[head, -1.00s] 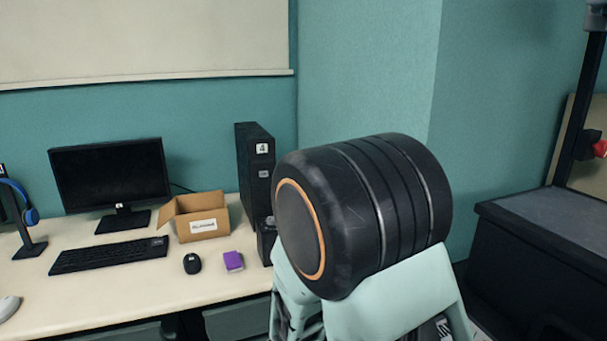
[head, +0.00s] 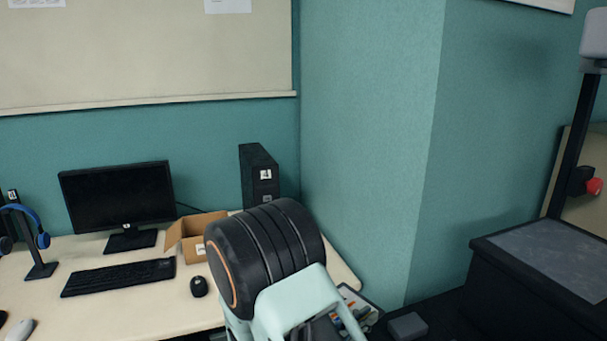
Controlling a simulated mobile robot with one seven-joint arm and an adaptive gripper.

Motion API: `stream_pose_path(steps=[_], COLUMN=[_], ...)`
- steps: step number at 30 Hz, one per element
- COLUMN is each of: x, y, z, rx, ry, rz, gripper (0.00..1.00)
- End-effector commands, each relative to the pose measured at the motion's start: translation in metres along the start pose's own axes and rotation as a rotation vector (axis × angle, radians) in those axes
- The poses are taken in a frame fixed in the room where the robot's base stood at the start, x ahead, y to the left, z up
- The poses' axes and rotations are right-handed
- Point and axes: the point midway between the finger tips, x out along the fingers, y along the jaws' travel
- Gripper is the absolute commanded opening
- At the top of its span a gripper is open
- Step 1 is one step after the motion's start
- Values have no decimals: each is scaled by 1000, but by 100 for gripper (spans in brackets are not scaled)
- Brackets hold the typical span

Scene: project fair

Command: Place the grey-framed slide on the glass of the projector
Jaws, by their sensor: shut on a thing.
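The projector (head: 520,290) is at the right edge of the head view. It has a dark body, a grey glass plate (head: 560,252) on top, a black post, a grey head (head: 596,35) cut by the frame edge and a red knob. Nothing lies on the visible part of the glass. I cannot make out the grey-framed slide. My arm's thick black joint and pale green link fill the lower middle. My gripper's fingers are hidden or out of frame, so what they hold does not show.
The desk (head: 125,305) at left carries a monitor (head: 118,195), keyboard (head: 118,277), mouse (head: 199,286), headphones, an open cardboard box (head: 183,232) and a black tower (head: 258,177). Behind my arm are a tray of small coloured items (head: 358,302) and a grey block (head: 407,325).

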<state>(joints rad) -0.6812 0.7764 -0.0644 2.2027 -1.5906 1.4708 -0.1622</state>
Motion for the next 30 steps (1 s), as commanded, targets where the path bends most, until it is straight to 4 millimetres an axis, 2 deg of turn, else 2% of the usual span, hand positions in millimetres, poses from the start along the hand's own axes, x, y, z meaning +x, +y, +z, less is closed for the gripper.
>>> stream_pose_path(steps=[1, 12, 23, 30], x=[-1, -3, -2, 4], y=[0, -1, -2, -2], z=[18, 63, 74, 78], rx=[-1, -1, -4, -17], ry=[-1, -1, -10, -39], rz=[0, 0, 23, 206], gripper=[0, 0, 0, 0])
